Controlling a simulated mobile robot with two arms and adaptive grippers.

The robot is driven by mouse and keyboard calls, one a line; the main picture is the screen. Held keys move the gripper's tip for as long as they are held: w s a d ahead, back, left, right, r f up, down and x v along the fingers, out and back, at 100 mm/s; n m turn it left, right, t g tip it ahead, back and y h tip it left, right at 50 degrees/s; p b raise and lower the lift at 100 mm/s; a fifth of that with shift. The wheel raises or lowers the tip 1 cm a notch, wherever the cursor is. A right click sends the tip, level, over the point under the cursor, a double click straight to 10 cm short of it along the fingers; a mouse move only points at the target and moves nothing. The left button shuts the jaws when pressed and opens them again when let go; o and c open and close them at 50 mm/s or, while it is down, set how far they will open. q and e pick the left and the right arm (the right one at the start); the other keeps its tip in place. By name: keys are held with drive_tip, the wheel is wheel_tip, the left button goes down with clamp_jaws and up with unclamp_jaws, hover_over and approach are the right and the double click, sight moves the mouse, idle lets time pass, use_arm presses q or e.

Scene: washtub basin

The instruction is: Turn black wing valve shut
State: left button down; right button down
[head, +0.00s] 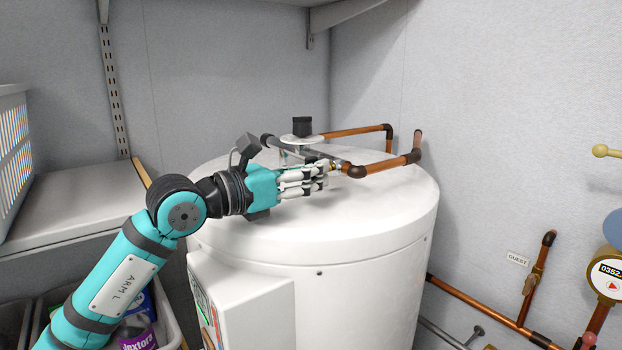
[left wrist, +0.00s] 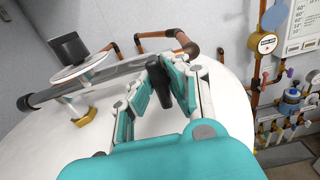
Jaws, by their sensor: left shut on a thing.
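My left gripper (head: 318,178) reaches over the top of the white tank from the left. Its fingers are shut on a black wing valve handle, which shows between them in the left wrist view (left wrist: 159,88). In the left wrist view the gripper's fingertips (left wrist: 168,70) sit on both sides of the handle, close to the pipe. The right gripper is not in view.
The white tank (head: 400,215) stands below. A black knob on a white disc (head: 302,137) rises behind the gripper. A copper pipe elbow (head: 356,171) lies just right of the fingertips. A shelf (head: 85,205) is at left, and a round meter (head: 608,273) is at far right.

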use_arm(q)
drive_tip(key=shift+f, duration=0.1)
drive_tip(key=c, duration=1.4)
unclamp_jaws()
drive_tip(key=shift+o, duration=0.2)
drive_tip(key=v, duration=1.2)
